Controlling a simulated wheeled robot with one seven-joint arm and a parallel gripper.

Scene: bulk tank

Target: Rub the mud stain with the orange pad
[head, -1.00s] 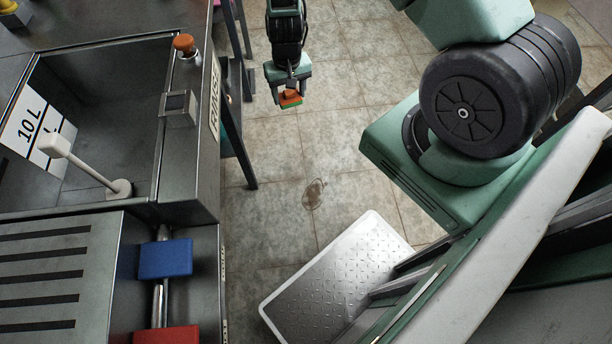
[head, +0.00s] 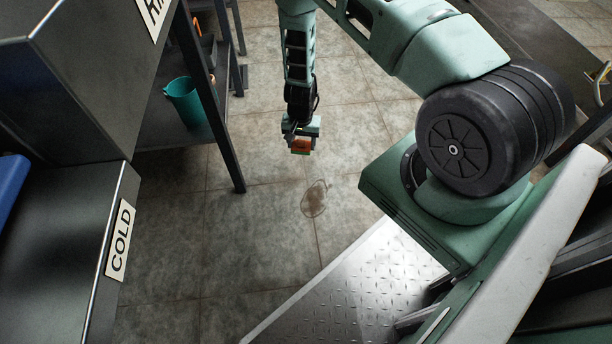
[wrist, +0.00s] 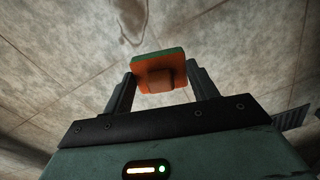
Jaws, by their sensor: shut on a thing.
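The mud stain (head: 314,199) is a brown ring-shaped smear on the tiled floor, near the middle of the head view. In the wrist view the stain (wrist: 130,22) shows at the top, beyond the pad. My gripper (head: 301,143) points down above the floor, further back than the stain in the head view. It is shut on the orange pad (head: 301,147), which has a green layer on its far side. In the wrist view the orange pad (wrist: 160,72) sits between both fingers. The pad looks apart from the stain; its exact height above the floor is hard to tell.
A metal unit labelled COLD (head: 119,240) stands at left. A dark rack with a teal bucket (head: 185,101) on its shelf is at upper left, its leg reaching the floor left of my gripper. The floor around the stain is clear. My own base fills the right.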

